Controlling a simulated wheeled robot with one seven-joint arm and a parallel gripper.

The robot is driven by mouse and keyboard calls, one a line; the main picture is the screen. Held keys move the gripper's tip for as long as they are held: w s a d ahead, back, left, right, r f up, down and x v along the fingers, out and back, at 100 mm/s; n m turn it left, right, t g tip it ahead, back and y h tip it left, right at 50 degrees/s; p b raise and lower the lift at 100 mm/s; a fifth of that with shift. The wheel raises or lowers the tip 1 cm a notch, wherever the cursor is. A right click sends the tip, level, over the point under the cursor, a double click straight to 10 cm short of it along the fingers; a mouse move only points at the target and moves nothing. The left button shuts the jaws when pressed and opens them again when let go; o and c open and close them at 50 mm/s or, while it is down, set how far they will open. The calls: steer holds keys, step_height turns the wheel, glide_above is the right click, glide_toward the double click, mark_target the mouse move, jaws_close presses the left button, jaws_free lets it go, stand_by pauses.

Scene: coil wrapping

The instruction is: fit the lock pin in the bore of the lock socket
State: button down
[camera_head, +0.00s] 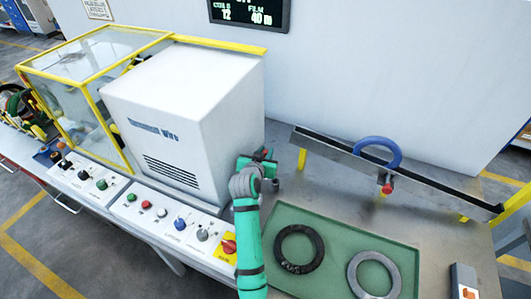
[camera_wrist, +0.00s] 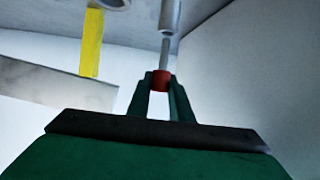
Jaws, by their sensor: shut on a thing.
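My gripper (camera_wrist: 161,82) is shut on the red grip of the lock pin (camera_wrist: 161,78), with one green finger on each side. The pin's thin grey shaft (camera_wrist: 165,52) points away from the fingers toward a wider grey metal cylinder (camera_wrist: 169,15), which looks like the lock socket. The shaft's far end meets or overlaps the cylinder's near edge; I cannot tell whether it is inside the bore. In the head view my gripper (camera_head: 262,166) is beside the white machine housing (camera_head: 182,110), near its right lower corner. The pin and bore are not clear there.
A sloped rail (camera_head: 330,153) with a blue ring (camera_head: 377,150) and a red-tipped stop (camera_head: 388,188) stands to the right. A green tray (camera_head: 340,238) holds a black ring (camera_head: 299,248) and a grey ring (camera_head: 373,273). A control panel (camera_head: 165,222) lies left of my arm.

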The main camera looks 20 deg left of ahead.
steer(key=shift+f, duration=2.15)
steer(key=c, duration=1.5)
jaws_free()
steer(key=v, duration=1)
steer(key=shift+s+r, duration=0.1)
steer(key=shift+s, duration=0.3)
